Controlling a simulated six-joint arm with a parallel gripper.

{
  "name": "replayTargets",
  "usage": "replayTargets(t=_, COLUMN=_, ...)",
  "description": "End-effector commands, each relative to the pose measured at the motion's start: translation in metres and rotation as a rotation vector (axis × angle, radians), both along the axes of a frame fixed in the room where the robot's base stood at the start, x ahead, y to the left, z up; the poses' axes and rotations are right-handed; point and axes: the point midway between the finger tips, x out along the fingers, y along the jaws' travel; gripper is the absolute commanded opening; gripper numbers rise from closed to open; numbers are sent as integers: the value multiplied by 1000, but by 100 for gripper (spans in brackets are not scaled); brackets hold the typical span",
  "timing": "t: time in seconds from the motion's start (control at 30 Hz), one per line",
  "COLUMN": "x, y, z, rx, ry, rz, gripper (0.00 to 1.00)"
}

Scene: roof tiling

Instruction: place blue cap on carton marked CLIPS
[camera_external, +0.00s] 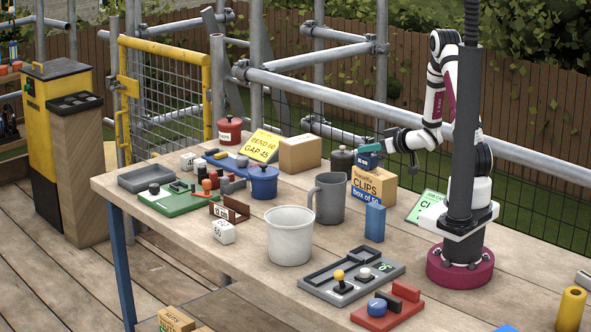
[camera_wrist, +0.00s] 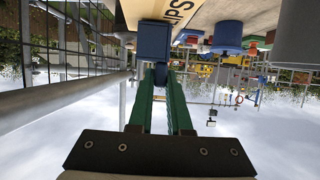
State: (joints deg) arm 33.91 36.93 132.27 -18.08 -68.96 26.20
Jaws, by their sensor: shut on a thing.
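My gripper (camera_external: 372,149) is shut on a blue, block-shaped cap (camera_external: 368,161), with its green fingers closed on a narrow dark-blue part of it. In the wrist view, the cap (camera_wrist: 154,40) sits just beyond the fingertips (camera_wrist: 160,75).
A grey jug (camera_external: 329,200) stands left of the carton and an upright blue block (camera_external: 375,223) in front of it. A dark lidded pot (camera_external: 342,160) and a plain carton (camera_external: 300,154) are behind left. A green sign (camera_external: 428,207) lies to the right. A scaffold rail (camera_external: 340,100) runs behind.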

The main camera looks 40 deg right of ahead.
Motion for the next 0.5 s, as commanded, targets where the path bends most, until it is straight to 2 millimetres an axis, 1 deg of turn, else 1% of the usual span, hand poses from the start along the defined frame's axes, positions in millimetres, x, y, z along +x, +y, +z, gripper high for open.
replayTargets(t=0.07, x=0, y=0, z=-3, rx=1, ry=1, rz=0, gripper=0)
replayTargets(t=0.1, x=0, y=0, z=-3, rx=1, ry=1, rz=0, gripper=20)
replayTargets(t=0.23, x=0, y=0, z=-3, rx=1, ry=1, rz=0, gripper=43)
replayTargets(t=0.27, x=0, y=0, z=-3, rx=1, ry=1, rz=0, gripper=46)
replayTargets(t=0.5, x=0, y=0, z=-2, rx=1, ry=0, rz=0, gripper=46)
